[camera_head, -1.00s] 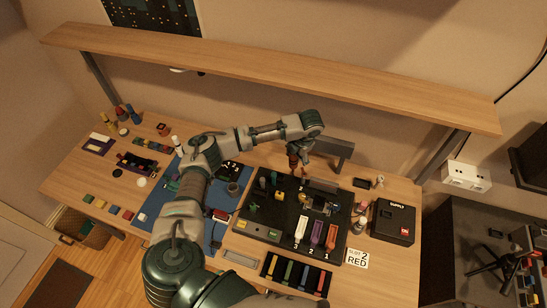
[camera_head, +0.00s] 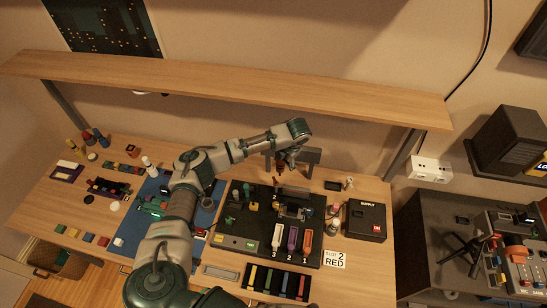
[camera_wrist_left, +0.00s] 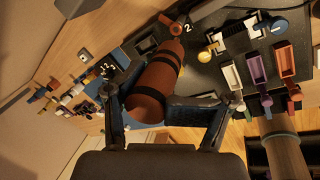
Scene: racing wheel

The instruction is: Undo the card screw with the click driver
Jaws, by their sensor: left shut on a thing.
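My left gripper (camera_head: 284,160) is over the back part of the black board (camera_head: 228,226). In the left wrist view, my left gripper (camera_wrist_left: 165,128) is shut on a brown-orange driver handle with black bands (camera_wrist_left: 158,82). The driver (camera_head: 279,169) also shows small in the head view, below the gripper and roughly upright. Its tip is hidden in the wrist view, and I cannot tell whether it touches anything. I cannot make out the card screw in either view. My right gripper is not in view.
White, purple and orange pieces (camera_head: 292,240) stand on the board's front. A black supply box (camera_head: 365,221) is to its right, a blue mat (camera_head: 128,228) to its left. A tray of coloured sticks (camera_head: 275,283) lies in front. A wooden shelf (camera_head: 230,88) spans behind.

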